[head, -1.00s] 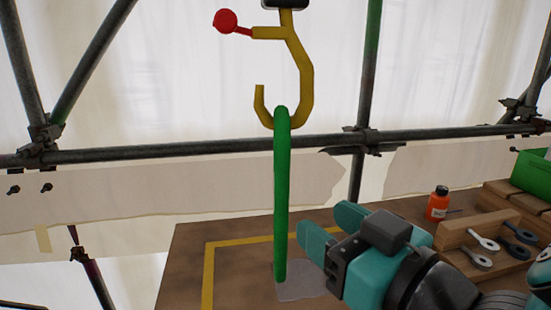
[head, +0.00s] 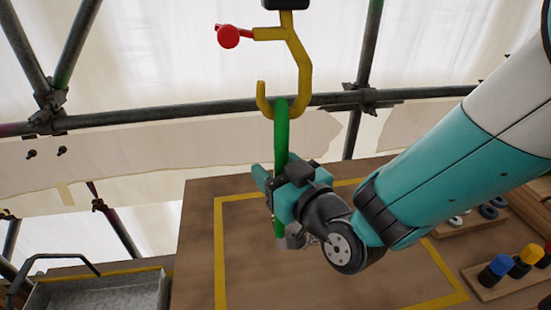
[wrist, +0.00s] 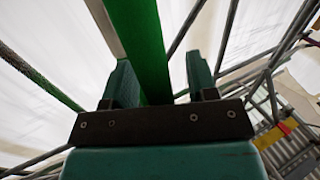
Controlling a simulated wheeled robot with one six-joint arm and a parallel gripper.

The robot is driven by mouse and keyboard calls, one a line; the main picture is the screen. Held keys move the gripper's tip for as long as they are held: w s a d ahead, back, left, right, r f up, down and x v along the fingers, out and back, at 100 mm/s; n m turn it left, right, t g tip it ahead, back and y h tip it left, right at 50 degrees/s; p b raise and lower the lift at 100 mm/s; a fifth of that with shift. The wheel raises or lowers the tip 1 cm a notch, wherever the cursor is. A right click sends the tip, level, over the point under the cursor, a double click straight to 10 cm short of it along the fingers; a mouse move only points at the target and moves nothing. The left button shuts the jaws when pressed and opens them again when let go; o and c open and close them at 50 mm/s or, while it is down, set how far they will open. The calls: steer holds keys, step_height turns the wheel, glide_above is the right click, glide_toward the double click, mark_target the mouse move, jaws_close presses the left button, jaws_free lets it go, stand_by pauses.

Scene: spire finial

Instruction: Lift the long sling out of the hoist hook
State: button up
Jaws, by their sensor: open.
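The yellow hoist hook (head: 302,75) hangs at the top centre of the head view, with a red knob (head: 228,36) on its side arm. The long green sling (head: 281,128) hangs in the bowl of the hook and runs straight down. My gripper (head: 262,180) is at the sling's lower part, and my wrist hides some of the sling there. In the wrist view the sling (wrist: 140,45) passes between the two teal fingers of my gripper (wrist: 160,80). The fingers are apart, with a gap visible beside the sling.
A wooden table (head: 205,200) with a yellow outline lies below. Bottles with blue and yellow caps (head: 497,268) stand at the right. A grey metal tray (head: 95,292) is at the lower left. Scaffold tubes (head: 200,116) cross behind the hook.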

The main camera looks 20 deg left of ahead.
jaws_close()
jaws_free()
